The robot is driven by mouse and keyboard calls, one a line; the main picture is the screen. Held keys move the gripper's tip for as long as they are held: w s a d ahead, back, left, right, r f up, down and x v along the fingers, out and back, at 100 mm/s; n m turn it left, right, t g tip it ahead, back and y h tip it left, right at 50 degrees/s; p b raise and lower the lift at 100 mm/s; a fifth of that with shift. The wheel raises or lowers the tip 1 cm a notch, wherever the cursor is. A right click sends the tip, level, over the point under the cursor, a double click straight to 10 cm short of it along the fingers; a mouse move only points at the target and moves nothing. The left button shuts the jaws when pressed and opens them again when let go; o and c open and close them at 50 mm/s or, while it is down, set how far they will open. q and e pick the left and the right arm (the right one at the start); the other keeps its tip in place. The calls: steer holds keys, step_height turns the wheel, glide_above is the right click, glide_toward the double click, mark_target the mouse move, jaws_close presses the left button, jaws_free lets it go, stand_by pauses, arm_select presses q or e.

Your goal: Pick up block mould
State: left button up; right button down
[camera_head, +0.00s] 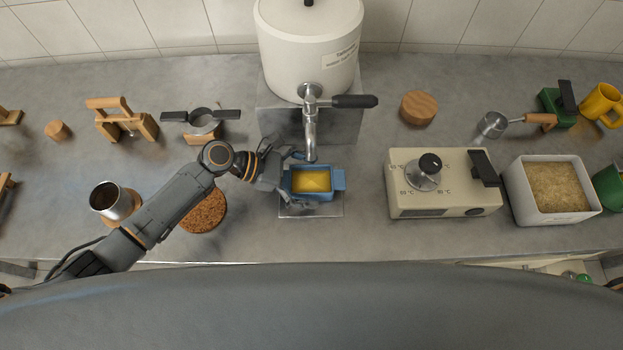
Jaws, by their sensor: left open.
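The block mould (325,196) is a small blue rectangular tray with a tab on its right side. It holds a yellow fill and sits on a square metal plate (318,211) below the spout of the white honey tank's tap (310,138). My left gripper (293,181) comes in from the left at the mould's left end. Its fingers are open, one near the back left corner and one near the front left. I cannot tell whether they touch the mould. My right gripper is not in view.
The white tank (310,48) stands behind the mould. A cream control box (442,184) with a knob is to the right, then a white bin of grains (552,189). A cork mat (203,211) and a metal cup (114,201) lie left, by my arm.

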arm_select(q)
steer(key=c, duration=1.6)
